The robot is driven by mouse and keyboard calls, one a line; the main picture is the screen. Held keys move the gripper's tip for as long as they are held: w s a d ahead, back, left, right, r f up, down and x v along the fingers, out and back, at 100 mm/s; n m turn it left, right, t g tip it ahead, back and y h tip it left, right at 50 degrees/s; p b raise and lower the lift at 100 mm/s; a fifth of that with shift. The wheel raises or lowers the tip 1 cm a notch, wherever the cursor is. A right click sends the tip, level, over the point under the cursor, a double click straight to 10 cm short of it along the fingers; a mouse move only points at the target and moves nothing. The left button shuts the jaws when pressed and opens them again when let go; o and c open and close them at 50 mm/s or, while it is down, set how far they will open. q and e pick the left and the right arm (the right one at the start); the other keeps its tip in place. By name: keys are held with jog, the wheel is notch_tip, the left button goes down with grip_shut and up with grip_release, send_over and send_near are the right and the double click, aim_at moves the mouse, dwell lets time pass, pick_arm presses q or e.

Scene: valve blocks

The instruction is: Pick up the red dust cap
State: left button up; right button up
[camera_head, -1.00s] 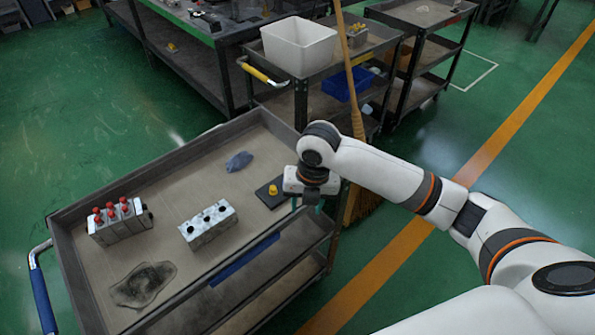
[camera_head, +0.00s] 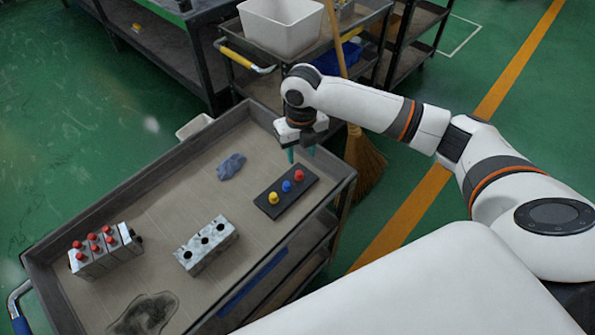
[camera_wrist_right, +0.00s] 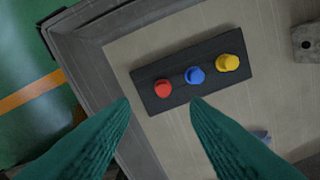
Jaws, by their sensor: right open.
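The red dust cap (camera_head: 299,175) stands at the right end of a dark plate (camera_head: 267,209) on the cart top. A blue cap (camera_head: 286,186) and a yellow cap (camera_head: 273,198) stand in line with it on the plate. My right gripper (camera_head: 301,155) is open and empty, above and just beyond the red cap's end of the plate. In the right wrist view its green fingers (camera_wrist_right: 160,102) are apart, and the red cap (camera_wrist_right: 163,88) shows beyond the gap between their tips, with the blue (camera_wrist_right: 195,75) and yellow (camera_wrist_right: 228,62) caps to its right. My left gripper is not visible.
A metal block with dark holes (camera_head: 206,246) and a block with several red caps (camera_head: 104,252) stand on the cart. A crumpled blue cloth (camera_head: 231,166) lies near the plate. The cart has a raised rim (camera_head: 335,180). A broom (camera_head: 365,160) stands behind it.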

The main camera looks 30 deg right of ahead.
aim_at(299, 172)
jog(key=shift+f, duration=0.95)
notch_tip(299, 172, down, 5)
jog(key=shift+a+p, duration=0.15)
jog(key=shift+p, duration=0.2)
jog(key=shift+w+f, duration=0.1)
jog(key=shift+f, duration=0.2)
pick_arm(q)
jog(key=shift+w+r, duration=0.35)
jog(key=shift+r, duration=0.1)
pick_arm(e)
jog(key=shift+c, duration=0.3)
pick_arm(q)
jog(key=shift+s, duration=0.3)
pick_arm(e)
grip_shut()
